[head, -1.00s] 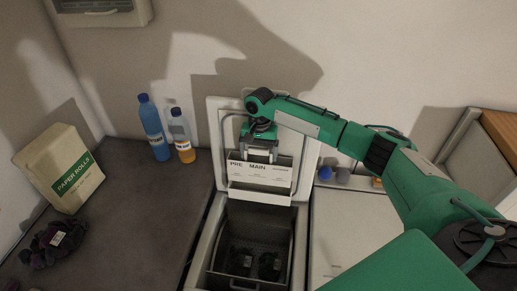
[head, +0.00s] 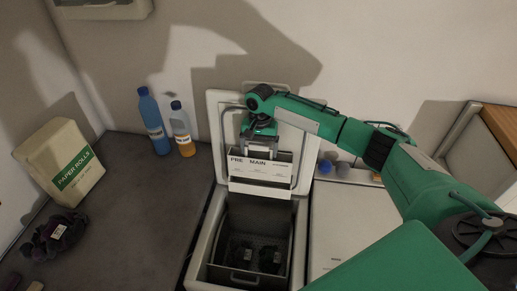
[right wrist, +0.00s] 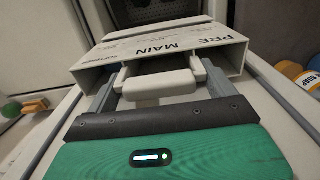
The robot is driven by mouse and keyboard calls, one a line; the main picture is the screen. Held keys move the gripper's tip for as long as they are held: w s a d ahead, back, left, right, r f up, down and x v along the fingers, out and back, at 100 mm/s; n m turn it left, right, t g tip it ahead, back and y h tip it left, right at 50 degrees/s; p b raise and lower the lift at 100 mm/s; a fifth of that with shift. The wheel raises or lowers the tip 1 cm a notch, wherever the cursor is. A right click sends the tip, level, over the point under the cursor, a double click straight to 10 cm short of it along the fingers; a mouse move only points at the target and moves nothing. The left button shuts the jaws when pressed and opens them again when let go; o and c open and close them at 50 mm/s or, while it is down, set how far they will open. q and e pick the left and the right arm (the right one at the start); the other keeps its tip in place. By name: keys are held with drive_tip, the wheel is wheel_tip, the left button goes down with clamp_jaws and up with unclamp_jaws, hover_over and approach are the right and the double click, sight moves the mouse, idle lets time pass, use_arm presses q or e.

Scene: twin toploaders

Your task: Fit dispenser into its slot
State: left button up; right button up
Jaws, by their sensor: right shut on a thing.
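The dispenser (head: 259,171) is a white drawer-like box marked PRE and MAIN, held upright against the inside of the raised lid (head: 226,110) of the open toploader (head: 206,237). My right gripper (head: 260,149) is above it, shut on its handle. In the right wrist view the dispenser (right wrist: 160,50) lies ahead of the fingers, with its white handle (right wrist: 160,84) between the fingertips of the right gripper (right wrist: 158,82). Whether the dispenser is seated in the slot cannot be told, since the slot is hidden behind it. My left gripper is not in view.
Blue bottle (head: 153,122) and an orange-filled bottle (head: 181,130) stand on the dark worktop (head: 125,200) at left, with a paper rolls pack (head: 62,163) and dark cloth (head: 59,236). The drum (head: 238,225) holds dark items. A second closed toploader (head: 345,225) is at right.

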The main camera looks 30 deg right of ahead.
drive_tip(key=shift+d+f, duration=0.25)
drive_tip(key=shift+f, duration=0.1)
drive_tip(key=o, duration=1.2)
drive_tip(key=shift+o, duration=0.2)
drive_tip(key=shift+w+r, duration=0.1)
drive_tip(key=shift+r, duration=0.1)
wheel_tip(320, 180, up, 14)
drive_tip(key=b, duration=0.5)
drive_tip(key=shift+w+d+f, duration=0.15)
drive_tip(key=shift+w+d, duration=0.1)
drive_tip(key=shift+w, duration=0.15)
drive_tip(key=shift+s+a, duration=0.1)
drive_tip(key=shift+f, duration=0.1)
